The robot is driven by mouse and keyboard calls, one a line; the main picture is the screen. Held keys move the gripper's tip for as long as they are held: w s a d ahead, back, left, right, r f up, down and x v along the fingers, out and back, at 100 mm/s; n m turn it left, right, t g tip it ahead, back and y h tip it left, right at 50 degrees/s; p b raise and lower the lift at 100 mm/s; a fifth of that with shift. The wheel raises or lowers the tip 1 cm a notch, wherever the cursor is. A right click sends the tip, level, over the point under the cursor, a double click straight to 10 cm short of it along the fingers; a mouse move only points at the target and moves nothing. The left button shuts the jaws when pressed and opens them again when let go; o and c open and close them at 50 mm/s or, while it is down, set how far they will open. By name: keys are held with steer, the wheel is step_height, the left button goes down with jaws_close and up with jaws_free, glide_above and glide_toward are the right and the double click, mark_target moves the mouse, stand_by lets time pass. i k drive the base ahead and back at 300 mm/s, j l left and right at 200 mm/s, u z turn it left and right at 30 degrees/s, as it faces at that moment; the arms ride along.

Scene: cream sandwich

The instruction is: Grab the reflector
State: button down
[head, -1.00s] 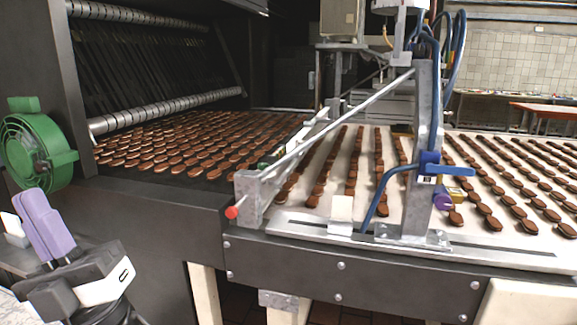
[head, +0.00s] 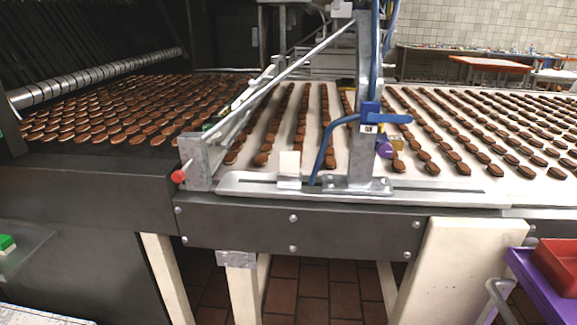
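I cannot tell for certain which thing is the reflector. A small white upright plate (head: 289,164) stands on the metal rail along the front edge of the conveyor, left of the blue-clamped post, and may be it. My gripper is not in view now.
The conveyor (head: 430,190) carries rows of brown biscuits. A metal post (head: 361,110) with a blue clamp and a red-tipped rod (head: 178,176) stand at its front. A red tray (head: 558,264) sits on a purple surface (head: 535,285) at lower right. A green-and-white object (head: 7,243) is at the left edge.

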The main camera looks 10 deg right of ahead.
mark_target(290, 160)
steer(key=i+j+z, duration=0.2)
steer(key=i+j, duration=0.2)
steer(key=i, duration=0.15)
steer(key=z, duration=1.4)
